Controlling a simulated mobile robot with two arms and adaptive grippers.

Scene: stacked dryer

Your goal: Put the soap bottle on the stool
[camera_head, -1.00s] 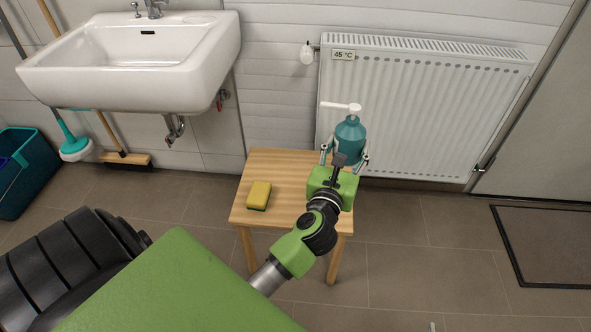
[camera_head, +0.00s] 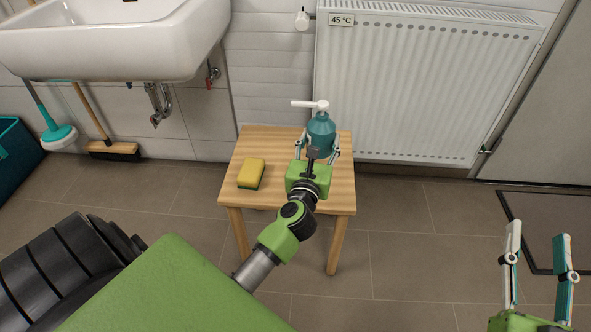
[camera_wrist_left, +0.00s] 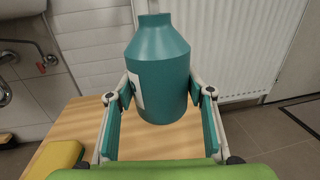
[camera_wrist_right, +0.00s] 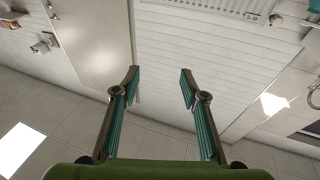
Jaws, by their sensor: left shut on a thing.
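The teal soap bottle (camera_head: 321,128) with a white pump stands upright over the back right part of the wooden stool (camera_head: 262,143). My left gripper (camera_head: 317,143) is shut on the soap bottle, with a finger on each side. The bottle's body (camera_wrist_left: 158,65) fills the middle of the left wrist view, with wood (camera_wrist_left: 75,120) below it. The gripper hides the bottle's lower front in the head view, so I cannot tell whether its base touches the stool. My right gripper (camera_head: 538,233) is open and empty at the lower right, away from the stool.
A yellow and green sponge (camera_head: 251,173) lies on the stool's left part. A radiator (camera_head: 410,90) is on the wall behind the stool, and a white sink (camera_head: 110,45) hangs at upper left.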

